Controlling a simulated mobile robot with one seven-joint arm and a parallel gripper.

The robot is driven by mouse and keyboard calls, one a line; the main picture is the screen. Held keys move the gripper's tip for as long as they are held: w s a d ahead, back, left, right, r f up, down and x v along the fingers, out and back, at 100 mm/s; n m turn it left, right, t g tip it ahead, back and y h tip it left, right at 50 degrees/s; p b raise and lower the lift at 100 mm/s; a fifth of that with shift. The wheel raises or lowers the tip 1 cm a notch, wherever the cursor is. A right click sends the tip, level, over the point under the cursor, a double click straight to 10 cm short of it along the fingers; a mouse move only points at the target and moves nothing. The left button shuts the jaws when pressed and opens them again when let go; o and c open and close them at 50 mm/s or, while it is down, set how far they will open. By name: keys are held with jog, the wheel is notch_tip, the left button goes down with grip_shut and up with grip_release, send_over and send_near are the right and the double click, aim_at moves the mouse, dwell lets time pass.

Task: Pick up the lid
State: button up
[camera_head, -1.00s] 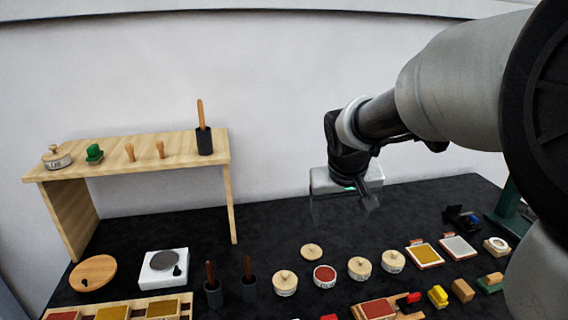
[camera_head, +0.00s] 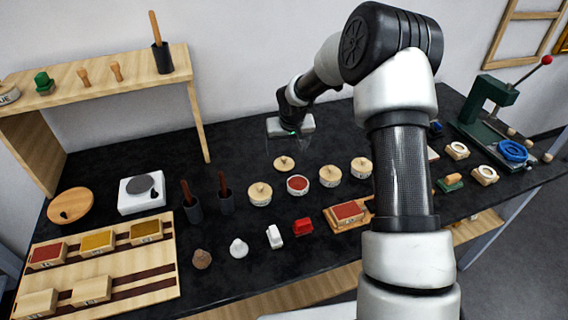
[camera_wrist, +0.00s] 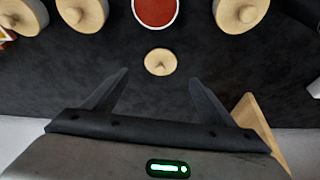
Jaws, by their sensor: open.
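The loose lid (camera_head: 284,163) is a small round pale wooden disc with a knob, lying flat on the black table. It also shows in the wrist view (camera_wrist: 160,62), just beyond and between my fingertips. A round pot with red contents and no lid (camera_head: 297,185) stands beside it, nearer the front; the wrist view shows this open pot (camera_wrist: 155,10) at the top edge. My gripper (camera_wrist: 157,84) is open and empty, above the table and apart from the lid. In the head view my gripper (camera_head: 287,146) hangs just behind the lid, its fingers faint.
Lidded round pots (camera_head: 260,194) stand on both sides of the open pot. Dark holders with wooden handles (camera_head: 192,207) stand to the left. A wooden shelf (camera_head: 130,75) stands at the back left, and a green press (camera_head: 490,105) at the right. The table behind the lid is mostly clear.

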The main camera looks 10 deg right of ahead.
aim_at(285, 160)
jog(key=p+x, duration=0.1)
jog(key=x, duration=0.7)
jog(key=shift+w+a+f, duration=0.1)
jog(key=shift+w+f, duration=0.05)
jog(key=shift+f, duration=0.2)
jog(key=c, duration=1.1)
